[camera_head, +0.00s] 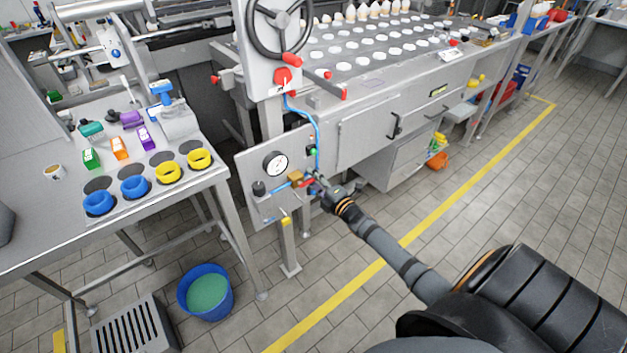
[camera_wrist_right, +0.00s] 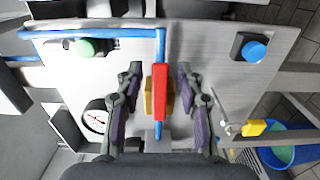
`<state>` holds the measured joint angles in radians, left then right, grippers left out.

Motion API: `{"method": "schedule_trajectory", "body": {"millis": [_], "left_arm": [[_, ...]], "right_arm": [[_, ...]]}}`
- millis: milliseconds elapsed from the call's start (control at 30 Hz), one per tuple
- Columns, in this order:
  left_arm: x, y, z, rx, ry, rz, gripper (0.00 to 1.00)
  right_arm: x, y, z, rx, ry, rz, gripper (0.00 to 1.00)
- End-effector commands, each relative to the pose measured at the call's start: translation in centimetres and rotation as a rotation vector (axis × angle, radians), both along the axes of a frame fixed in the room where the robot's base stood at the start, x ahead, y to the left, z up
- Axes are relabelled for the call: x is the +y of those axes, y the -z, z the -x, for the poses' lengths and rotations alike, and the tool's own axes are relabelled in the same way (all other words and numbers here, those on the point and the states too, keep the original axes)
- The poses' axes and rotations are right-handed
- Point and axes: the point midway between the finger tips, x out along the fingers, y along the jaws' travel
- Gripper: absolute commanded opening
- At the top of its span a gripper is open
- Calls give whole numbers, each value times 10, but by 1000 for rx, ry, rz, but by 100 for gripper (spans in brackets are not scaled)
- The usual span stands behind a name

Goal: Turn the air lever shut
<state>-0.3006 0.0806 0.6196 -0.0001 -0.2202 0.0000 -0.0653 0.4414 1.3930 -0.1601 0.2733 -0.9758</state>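The red air lever (camera_wrist_right: 160,92) lies in line with the blue air pipe (camera_wrist_right: 161,45) in my right wrist view, over a brass valve body (camera_wrist_right: 148,97). In the head view the brass valve (camera_head: 296,177) sits on the grey panel (camera_head: 250,187), below and right of the gauge. My right gripper (camera_head: 318,183) is at the panel, close by the valve. In the wrist view its two fingers (camera_wrist_right: 160,75) stand open, one on each side of the lever, with a visible gap on both sides. My left gripper is out of view.
A handwheel (camera_head: 280,25) stands above. A table with blue rings (camera_head: 134,187) is left; a blue bucket (camera_head: 205,291) is on the floor. Open floor lies right.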

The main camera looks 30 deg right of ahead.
Motion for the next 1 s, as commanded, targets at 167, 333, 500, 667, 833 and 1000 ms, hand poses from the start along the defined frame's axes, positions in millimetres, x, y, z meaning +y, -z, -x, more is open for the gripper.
{"method": "schedule_trajectory", "body": {"millis": [167,333,500,667,833,1000], "left_arm": [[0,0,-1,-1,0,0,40],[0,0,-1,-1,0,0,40],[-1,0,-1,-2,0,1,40],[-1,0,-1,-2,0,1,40],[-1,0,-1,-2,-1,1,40],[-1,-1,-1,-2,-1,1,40]], "right_arm": [[0,0,0,0,0,0,17],[0,0,0,0,0,0,0],[0,0,0,0,0,-1,0],[0,2,1,3,0,-23,0],[0,5,0,8,0,-97,0],[1,11,1,19,1,-226,0]]}}
